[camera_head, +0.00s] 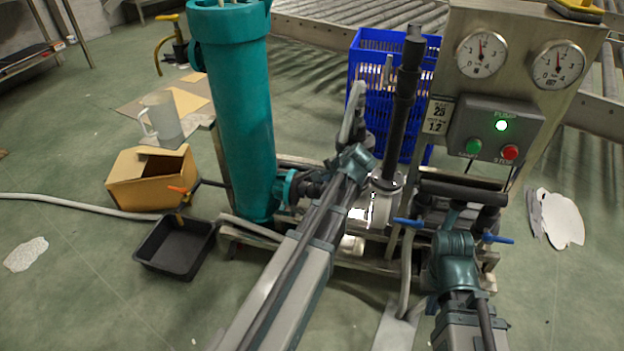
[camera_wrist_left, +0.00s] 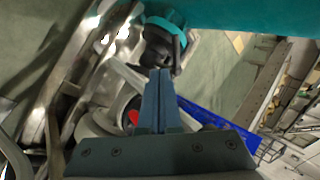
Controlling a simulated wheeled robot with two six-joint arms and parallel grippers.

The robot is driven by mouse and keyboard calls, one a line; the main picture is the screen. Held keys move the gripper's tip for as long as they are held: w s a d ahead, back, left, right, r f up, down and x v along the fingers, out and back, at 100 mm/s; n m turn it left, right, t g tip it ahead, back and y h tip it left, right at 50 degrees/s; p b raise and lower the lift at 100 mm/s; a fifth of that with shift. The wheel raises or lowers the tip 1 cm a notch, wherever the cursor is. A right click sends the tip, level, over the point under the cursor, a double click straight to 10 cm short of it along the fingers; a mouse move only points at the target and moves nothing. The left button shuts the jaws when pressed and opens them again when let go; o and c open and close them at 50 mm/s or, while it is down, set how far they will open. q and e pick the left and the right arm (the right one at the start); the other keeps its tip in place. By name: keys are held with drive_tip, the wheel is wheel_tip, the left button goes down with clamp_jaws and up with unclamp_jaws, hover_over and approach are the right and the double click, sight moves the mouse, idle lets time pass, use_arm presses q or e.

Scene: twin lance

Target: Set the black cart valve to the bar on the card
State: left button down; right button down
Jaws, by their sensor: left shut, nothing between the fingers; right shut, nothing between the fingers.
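The card (camera_head: 437,114) on the steel panel seems to read 2.5 and 1.2; its small print is unclear. The left gauge (camera_head: 481,54) and right gauge (camera_head: 558,65) both have needles near upright. Black valve bodies and pipes (camera_head: 462,190) sit below the panel, with a blue lever (camera_head: 408,222) and another blue lever (camera_head: 497,238); I cannot tell which is the black cart valve. My right gripper (camera_head: 455,212) is shut just in front, between the levers; contact is unclear. My left gripper (camera_head: 356,152) is shut and empty by the central pipework, its fingers clear in the left wrist view (camera_wrist_left: 158,100).
A teal filter housing (camera_head: 238,115) stands left of my left arm. A green lamp (camera_head: 501,126) glows above green and red buttons. A blue crate (camera_head: 372,60) is behind. A black tray (camera_head: 176,248) and cardboard box (camera_head: 150,183) lie on the floor at left.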

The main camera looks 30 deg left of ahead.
sight(299, 177)
use_arm(q)
drive_tip(key=w+a+r+b+x, duration=0.1)
drive_tip(key=b+x, duration=0.6)
drive_tip(key=x, duration=0.5)
drive_tip(key=shift+a+b, duration=0.3)
drive_tip(key=shift+a, duration=0.25)
drive_tip(key=shift+w+a, duration=0.1)
drive_tip(key=shift+a, duration=0.65)
